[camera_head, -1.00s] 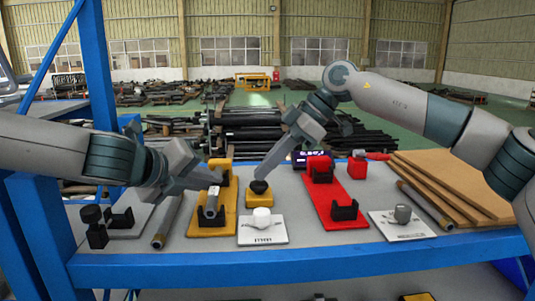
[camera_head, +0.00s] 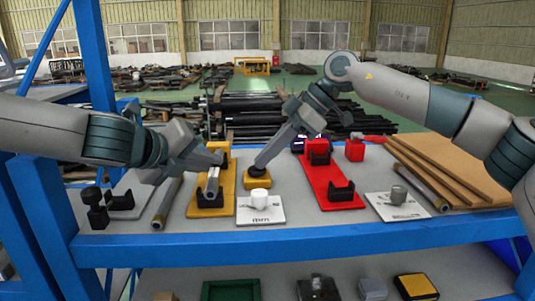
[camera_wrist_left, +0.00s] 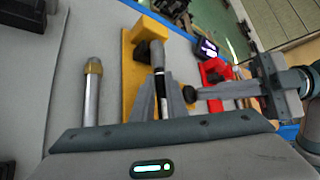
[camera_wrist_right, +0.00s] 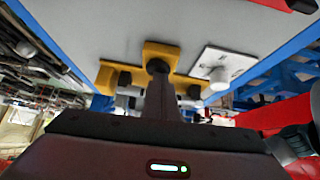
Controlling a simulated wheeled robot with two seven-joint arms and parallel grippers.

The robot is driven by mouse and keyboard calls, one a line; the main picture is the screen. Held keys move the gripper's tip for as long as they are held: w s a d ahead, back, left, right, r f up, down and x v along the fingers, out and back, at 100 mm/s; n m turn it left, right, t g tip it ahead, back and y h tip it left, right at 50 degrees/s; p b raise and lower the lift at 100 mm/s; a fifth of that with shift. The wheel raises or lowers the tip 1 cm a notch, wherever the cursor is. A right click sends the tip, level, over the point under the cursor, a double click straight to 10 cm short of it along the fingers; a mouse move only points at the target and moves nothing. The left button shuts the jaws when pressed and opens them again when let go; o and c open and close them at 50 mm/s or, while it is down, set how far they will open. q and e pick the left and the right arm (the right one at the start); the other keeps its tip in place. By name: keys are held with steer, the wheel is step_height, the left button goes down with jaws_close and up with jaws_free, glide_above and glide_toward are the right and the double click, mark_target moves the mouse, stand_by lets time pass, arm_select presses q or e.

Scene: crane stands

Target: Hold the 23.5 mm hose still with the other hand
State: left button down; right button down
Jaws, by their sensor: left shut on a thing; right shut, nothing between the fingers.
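A grey hose (camera_head: 212,184) lies in black cradles on a yellow stand (camera_head: 226,180). My left gripper (camera_head: 214,163) is shut on it; the left wrist view shows the hose (camera_wrist_left: 158,58) between the fingers. No size marking can be read on it. My right gripper (camera_head: 256,166) is shut and empty, its tip at the black knob on a small yellow block (camera_head: 257,182). In the right wrist view the closed fingertips (camera_wrist_right: 159,80) overlap the knob (camera_wrist_right: 157,66); I cannot tell whether they touch.
A loose pipe (camera_head: 166,203) lies left of the yellow stand. A white plate with a white knob (camera_head: 259,197) stands in front of the yellow block. A red stand (camera_head: 328,182), a plate with a grey knob (camera_head: 398,194) and brown boards (camera_head: 450,165) are to the right.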

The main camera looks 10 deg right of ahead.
steer(key=shift+s+f, duration=0.15)
steer(key=shift+f, duration=0.6)
arm_select(q)
steer(key=shift+w+f, duration=0.1)
arm_select(e)
steer(key=shift+a+r, duration=0.1)
steer(key=shift+r, duration=0.5)
arm_select(q)
steer(key=shift+w+a+f, duration=0.15)
steer(key=shift+w+a, duration=0.15)
steer(key=shift+a, duration=0.05)
arm_select(e)
steer(key=r, duration=0.4)
steer(key=shift+w+a+r, duration=0.1)
steer(key=shift+w+a, duration=0.1)
steer(key=shift+a, duration=0.05)
arm_select(q)
steer(key=shift+s+d, duration=0.1)
steer(key=shift+s, duration=0.05)
arm_select(e)
steer(key=v, duration=1)
steer(key=shift+r, duration=0.1)
arm_select(q)
steer(key=c, duration=1.7)
jaws_free()
steer(key=shift+o, duration=0.2)
steer(key=v, duration=1.2)
steer(key=shift+d, duration=0.1)
